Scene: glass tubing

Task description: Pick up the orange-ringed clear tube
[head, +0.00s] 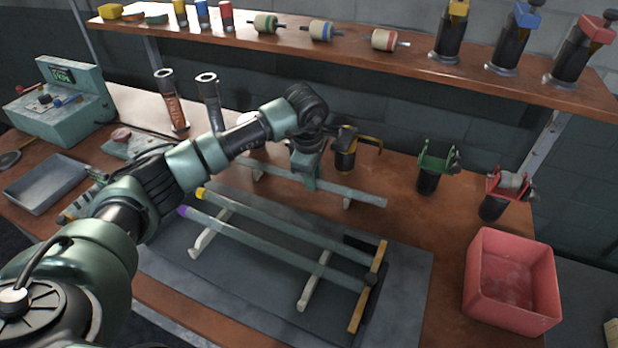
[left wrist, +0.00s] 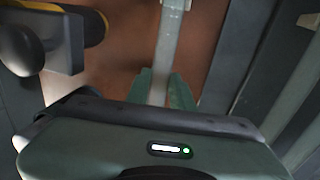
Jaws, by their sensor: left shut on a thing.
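A clear tube (head: 352,193) lies across low supports at the back of the work area, behind two others. No orange ring shows on it; part of it is hidden by my left arm and gripper. My left gripper (head: 304,184) points down over this tube and is shut on it near its middle. In the left wrist view the tube (left wrist: 171,45) runs between the fingers (left wrist: 162,91). A yellow-ended tube (head: 285,226) and a purple-ended tube (head: 262,248) lie in front, apart from the gripper. My right gripper is not in view.
A yellow-and-black holder (head: 345,155) stands close behind my left gripper. Green (head: 428,176) and red (head: 493,200) holders stand to the right, near a red bin (head: 511,282). A shelf (head: 350,54) with tools runs above. A grey tray (head: 47,185) lies at left.

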